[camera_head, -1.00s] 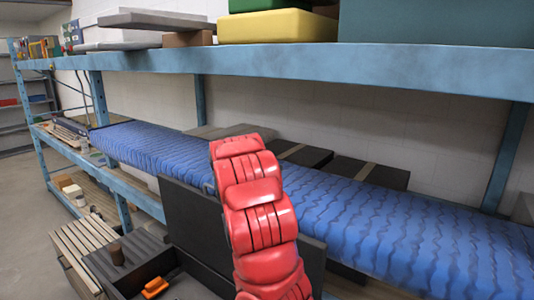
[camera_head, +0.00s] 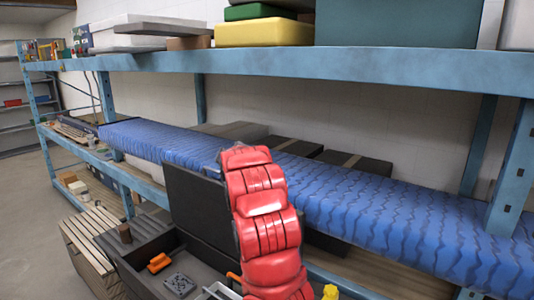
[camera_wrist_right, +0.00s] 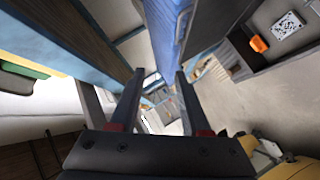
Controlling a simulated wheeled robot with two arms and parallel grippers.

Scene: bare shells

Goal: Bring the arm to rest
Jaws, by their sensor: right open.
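My red arm (camera_head: 262,215) rises from the bottom middle of the head view, in front of the lower shelf and the open dark case. Its gripper is hidden in that view. In the right wrist view my right gripper (camera_wrist_right: 159,76) is open, with its two dark fingers apart and nothing between them. My left gripper is in neither view.
A blue rack has an upper shelf (camera_head: 290,64) with boxes and a lower one with a wavy blue cover (camera_head: 400,217). An open dark case (camera_head: 197,205) holds an orange item (camera_head: 159,262) and a grey plate (camera_head: 180,285). Floor (camera_head: 28,220) is clear at left.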

